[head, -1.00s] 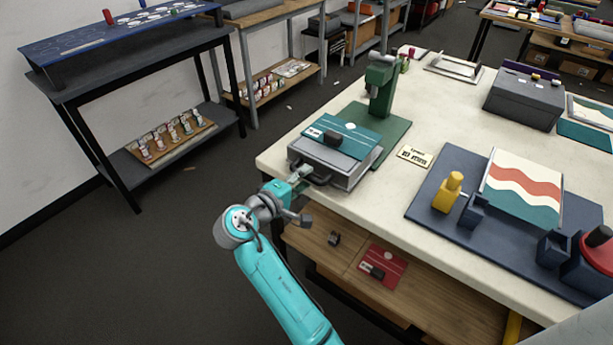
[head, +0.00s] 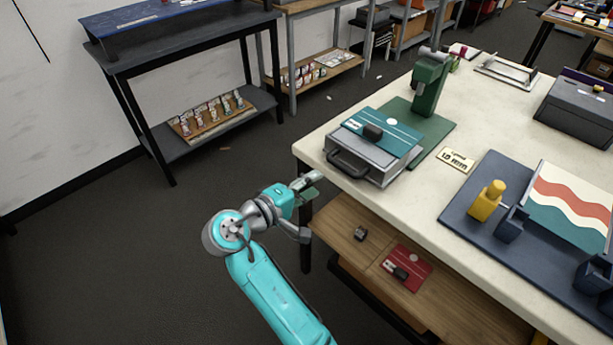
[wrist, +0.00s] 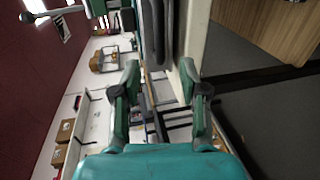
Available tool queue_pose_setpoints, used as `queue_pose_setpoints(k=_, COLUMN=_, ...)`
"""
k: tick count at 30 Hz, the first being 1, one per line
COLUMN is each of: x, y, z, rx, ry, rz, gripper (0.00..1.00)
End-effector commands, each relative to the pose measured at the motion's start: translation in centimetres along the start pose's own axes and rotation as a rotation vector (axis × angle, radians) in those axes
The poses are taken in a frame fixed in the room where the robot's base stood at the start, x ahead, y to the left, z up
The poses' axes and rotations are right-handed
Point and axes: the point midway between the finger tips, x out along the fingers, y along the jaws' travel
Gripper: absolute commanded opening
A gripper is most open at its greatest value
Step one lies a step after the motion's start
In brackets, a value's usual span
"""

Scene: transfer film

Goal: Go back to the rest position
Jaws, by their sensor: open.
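My gripper (head: 308,187) is at the end of my teal arm, off the near left corner of the white table (head: 330,185). In the wrist view my gripper (wrist: 165,95) shows two green fingers spread apart with nothing between them. In the head view it is apart from the grey press drawer (head: 370,160), whose dark handle (head: 347,166) faces it. A teal plate with a dark knob (head: 373,132) lies on top of the drawer, in front of the green press (head: 430,85).
A wooden shelf (head: 345,215) under the table holds a red card (head: 407,268) and a small dark block (head: 361,233). A dark rack (head: 150,70) stands at left. The floor left of my arm is clear.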

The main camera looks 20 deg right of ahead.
Motion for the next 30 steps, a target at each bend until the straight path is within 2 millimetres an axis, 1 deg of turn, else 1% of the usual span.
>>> queue_pose_setpoints(k=7, x=0.1, y=-0.2, z=0.1, rx=-0.002, ry=0.005, rz=0.000, gripper=0.43)
queue_pose_setpoints(k=8, x=0.3, y=-0.4, z=0.1, rx=-0.005, ry=0.011, rz=-0.001, gripper=0.43)
queue_pose_setpoints(k=11, x=1.0, y=-2.0, z=0.6, rx=-0.018, ry=0.052, rz=-0.006, gripper=0.43)
queue_pose_setpoints(k=14, x=2.1, y=-4.7, z=1.5, rx=-0.037, ry=0.127, rz=-0.022, gripper=0.43)
queue_pose_setpoints(k=16, x=2.8, y=-6.9, z=2.4, rx=-0.048, ry=0.192, rz=-0.041, gripper=0.43)
queue_pose_setpoints(k=21, x=3.7, y=-12.2, z=4.9, rx=-0.049, ry=0.349, rz=-0.110, gripper=0.43)
queue_pose_setpoints(k=26, x=3.4, y=-16.6, z=8.0, rx=-0.025, ry=0.484, rz=-0.198, gripper=0.43)
queue_pose_setpoints(k=30, x=2.3, y=-19.7, z=11.1, rx=0.020, ry=0.590, rz=-0.287, gripper=0.43)
